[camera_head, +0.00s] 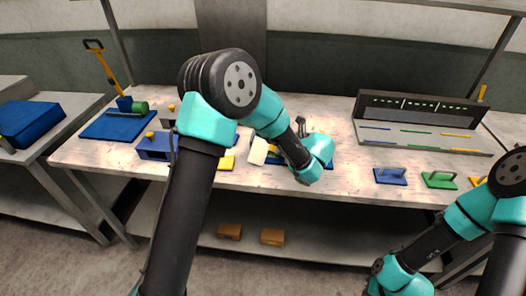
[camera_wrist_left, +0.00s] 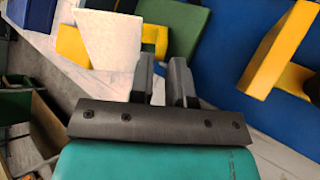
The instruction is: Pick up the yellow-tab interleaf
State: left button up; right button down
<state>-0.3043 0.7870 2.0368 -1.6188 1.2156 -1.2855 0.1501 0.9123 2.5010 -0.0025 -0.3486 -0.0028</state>
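A white sheet-like piece (camera_wrist_left: 108,38) stands out at the upper left of the left wrist view, with yellow parts beside it. One yellow part (camera_wrist_left: 73,46) is at its left edge and another (camera_wrist_left: 155,40) at its right; I cannot tell which is the interleaf's tab. In the head view the white piece (camera_head: 258,151) is near the table's front edge, left of my left wrist. My left gripper (camera_wrist_left: 162,80) has its two fingers a little apart with nothing between them, clear of the white piece. My right gripper is below the frame; only its arm shows.
A blue block with a yellow handle (camera_wrist_left: 275,50) fills the wrist view's right side. A green block (camera_wrist_left: 187,28) is behind the fingers.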

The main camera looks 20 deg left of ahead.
pick_arm(q)
jog(key=shift+x, duration=0.9)
jog(key=shift+c, duration=0.2)
grip_shut()
